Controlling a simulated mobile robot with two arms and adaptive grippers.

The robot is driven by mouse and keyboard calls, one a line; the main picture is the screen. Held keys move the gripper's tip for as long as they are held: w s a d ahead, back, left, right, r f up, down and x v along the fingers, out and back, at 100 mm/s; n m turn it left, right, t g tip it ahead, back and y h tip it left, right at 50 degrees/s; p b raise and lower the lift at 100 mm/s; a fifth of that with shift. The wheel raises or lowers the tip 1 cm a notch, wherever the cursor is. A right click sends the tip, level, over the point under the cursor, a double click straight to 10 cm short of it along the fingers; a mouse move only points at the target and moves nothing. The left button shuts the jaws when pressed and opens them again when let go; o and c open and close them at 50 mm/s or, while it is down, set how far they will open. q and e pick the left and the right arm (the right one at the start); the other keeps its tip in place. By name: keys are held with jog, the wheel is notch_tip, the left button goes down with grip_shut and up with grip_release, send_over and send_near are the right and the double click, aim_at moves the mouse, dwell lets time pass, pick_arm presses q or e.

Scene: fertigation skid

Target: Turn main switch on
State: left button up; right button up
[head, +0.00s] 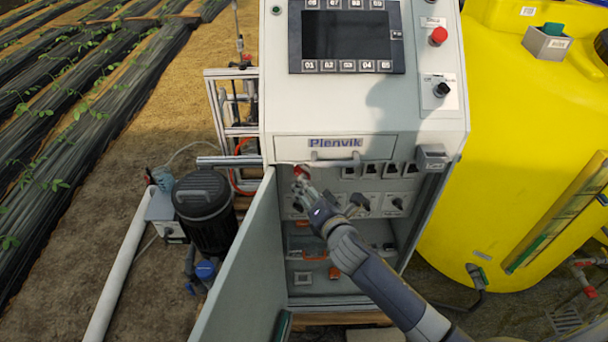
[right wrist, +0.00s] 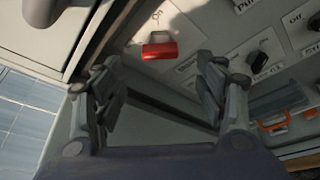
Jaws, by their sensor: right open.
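The main switch is a red handle (right wrist: 158,47) on a light panel inside the open cabinet, beside an "On" label (right wrist: 157,17). In the head view the red handle (head: 301,171) shows at the upper left of the cabinet opening, just beyond my right gripper (head: 304,186). In the right wrist view my right gripper (right wrist: 160,75) is open and empty. Its two fingers stand apart to the left and right of the handle's line, and no contact with the handle shows. My left gripper is out of view.
The cabinet door (head: 245,270) stands open on the left. Black rotary knobs (right wrist: 258,62) sit to the right of the red handle on the panel. A drawer marked "Plenvik" (head: 335,148) is just above the opening. A yellow tank (head: 510,130) stands at right.

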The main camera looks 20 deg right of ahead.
jog(key=x, duration=0.8)
jog(key=shift+w+p, duration=0.3)
jog(key=shift+w, duration=0.05)
jog(key=c, duration=1.1)
